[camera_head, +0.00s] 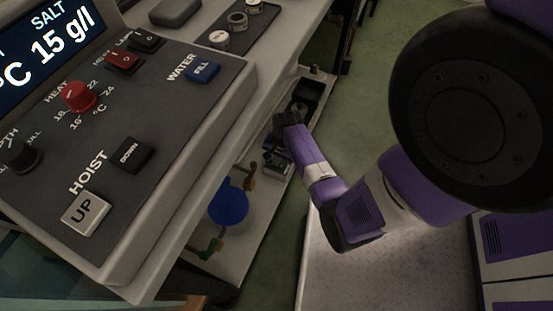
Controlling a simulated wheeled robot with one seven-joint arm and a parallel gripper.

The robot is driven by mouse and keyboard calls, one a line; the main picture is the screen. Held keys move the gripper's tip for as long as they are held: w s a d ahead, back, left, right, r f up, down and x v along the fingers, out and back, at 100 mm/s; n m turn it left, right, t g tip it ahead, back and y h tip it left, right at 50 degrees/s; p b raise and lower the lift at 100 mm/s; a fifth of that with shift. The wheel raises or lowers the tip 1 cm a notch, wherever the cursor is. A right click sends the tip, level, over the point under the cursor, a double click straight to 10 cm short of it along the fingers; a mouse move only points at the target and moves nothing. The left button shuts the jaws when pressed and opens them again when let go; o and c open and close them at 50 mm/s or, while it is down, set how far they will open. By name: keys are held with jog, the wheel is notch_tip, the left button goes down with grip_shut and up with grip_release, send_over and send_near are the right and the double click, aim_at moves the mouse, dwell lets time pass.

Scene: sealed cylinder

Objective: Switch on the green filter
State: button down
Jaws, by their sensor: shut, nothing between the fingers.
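A brown fitting (247,177) stands above the blue part on the same shelf. My gripper (277,150) is small and dark at the end of my purple and white arm, over the far part of the low shelf. It is shut and empty, apart from the green fitting. Its fingertips are hard to make out.
A black box (306,92) stands behind my gripper. Green floor (345,130) lies open to the right.

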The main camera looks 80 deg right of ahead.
jog(key=shift+w+f, duration=0.1)
jog(key=shift+f, duration=0.05)
dwell(0.3)
jog(key=shift+s, duration=0.2)
jog(key=shift+s+a+r+p, duration=0.15)
jog(key=shift+s+r+p, duration=0.1)
jog(key=shift+s+p, duration=0.5)
jog(key=shift+w, duration=0.15)
notch_tip(320, 180, up, 14)
jog(key=w+p, duration=0.2)
jog(key=p, duration=0.6)
jog(key=shift+d+p, duration=0.25)
jog(key=shift+p, duration=0.1)
jog(key=shift+f, duration=0.15)
